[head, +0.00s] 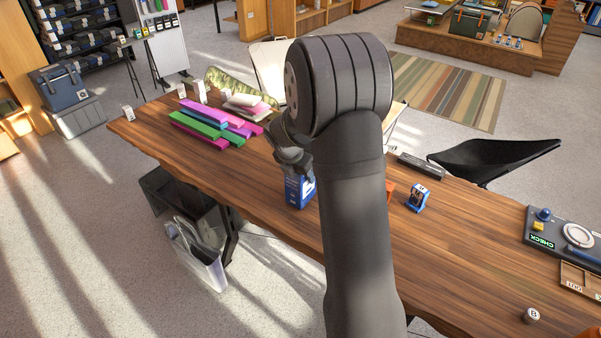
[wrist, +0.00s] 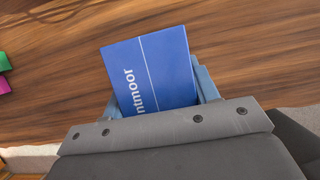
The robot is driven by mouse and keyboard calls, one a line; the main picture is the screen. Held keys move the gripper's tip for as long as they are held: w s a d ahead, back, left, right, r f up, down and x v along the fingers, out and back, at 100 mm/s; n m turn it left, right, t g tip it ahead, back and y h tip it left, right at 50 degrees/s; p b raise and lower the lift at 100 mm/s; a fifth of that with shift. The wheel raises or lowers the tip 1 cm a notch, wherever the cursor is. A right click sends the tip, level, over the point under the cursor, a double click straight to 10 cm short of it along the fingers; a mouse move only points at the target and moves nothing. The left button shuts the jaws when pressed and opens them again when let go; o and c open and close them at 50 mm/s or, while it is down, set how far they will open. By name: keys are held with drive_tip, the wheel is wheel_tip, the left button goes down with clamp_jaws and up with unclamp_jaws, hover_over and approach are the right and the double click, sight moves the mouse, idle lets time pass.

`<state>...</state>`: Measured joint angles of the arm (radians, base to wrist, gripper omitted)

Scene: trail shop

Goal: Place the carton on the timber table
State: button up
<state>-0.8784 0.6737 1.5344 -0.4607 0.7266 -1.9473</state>
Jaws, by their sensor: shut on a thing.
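The carton (head: 299,189) is blue with white print, and my gripper (head: 294,164) is shut on it. In the wrist view the blue carton (wrist: 152,70) sits between the jaws, with white lettering ending in "ntmoor" on its face. The timber table (head: 262,190) has a brown wood-grain top, and it fills much of the wrist view (wrist: 250,40) behind the carton. The carton is near the table's front edge in the head view. I cannot tell whether its base touches the top. My arm hides the table's middle in the head view.
Pink, green and purple bars (head: 205,124) lie stacked to the left on the table. A small blue item (head: 417,198) stands right of my arm, with a partly hidden orange thing beside it. A check panel (head: 565,235) and a round "B" piece (head: 531,315) are farther right.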

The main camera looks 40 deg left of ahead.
drive_tip(key=shift+f, duration=0.1)
drive_tip(key=o, duration=1.1)
drive_tip(key=v, duration=1.2)
